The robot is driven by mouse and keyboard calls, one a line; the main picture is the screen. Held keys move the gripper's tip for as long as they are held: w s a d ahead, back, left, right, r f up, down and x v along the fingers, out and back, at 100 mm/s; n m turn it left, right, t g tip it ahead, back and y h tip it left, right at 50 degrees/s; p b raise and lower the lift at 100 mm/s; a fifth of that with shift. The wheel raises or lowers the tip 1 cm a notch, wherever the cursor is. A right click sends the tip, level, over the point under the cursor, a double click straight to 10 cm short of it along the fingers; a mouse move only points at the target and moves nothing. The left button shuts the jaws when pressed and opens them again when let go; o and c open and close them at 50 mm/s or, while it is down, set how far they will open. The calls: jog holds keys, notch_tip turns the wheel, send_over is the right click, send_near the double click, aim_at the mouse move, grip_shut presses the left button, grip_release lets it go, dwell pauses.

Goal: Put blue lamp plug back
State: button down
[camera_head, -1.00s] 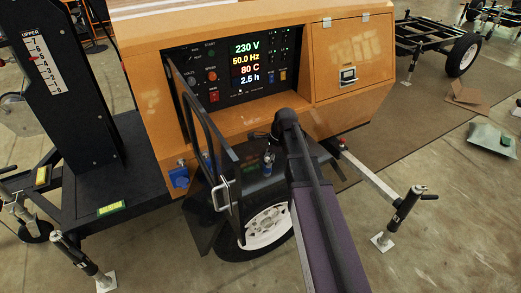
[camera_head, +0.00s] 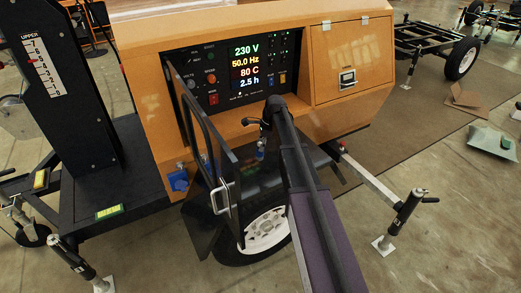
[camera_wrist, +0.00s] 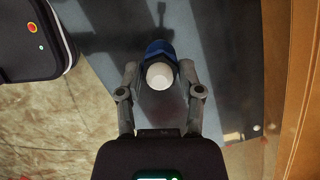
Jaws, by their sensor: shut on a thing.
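A blue plug with a white round end shows between my fingers in the wrist view (camera_wrist: 157,48); it also shows small in the head view (camera_head: 261,150), hanging below my gripper. My gripper (camera_wrist: 161,70) is shut on the plug; in the head view it (camera_head: 260,136) is in front of the orange cabinet, below the display panel. The plug is held above a dark grey surface (camera_wrist: 100,100). A blue socket box (camera_head: 178,180) is on the cabinet's lower left, left of the open door. The plug's far end is hidden from the wrist camera.
An open dark panel door (camera_head: 222,165) with a metal handle stands out left of my gripper. The orange cabinet (camera_head: 350,62) is behind, with a lit control panel (camera_head: 235,75). A wheel (camera_head: 266,228) is below. A black mast (camera_head: 75,90) stands left.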

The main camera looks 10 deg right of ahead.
jog(key=shift+w, duration=0.1)
jog(key=shift+w, duration=0.35)
jog(key=shift+w+f+b, duration=0.2)
jog(key=shift+f+b, duration=1.65)
jog(key=shift+f, duration=0.1)
jog(key=shift+c, duration=1.3)
grip_release()
jog(key=p+v, duration=1.1)
jog(key=v, duration=0.1)
jog(key=shift+p, duration=0.3)
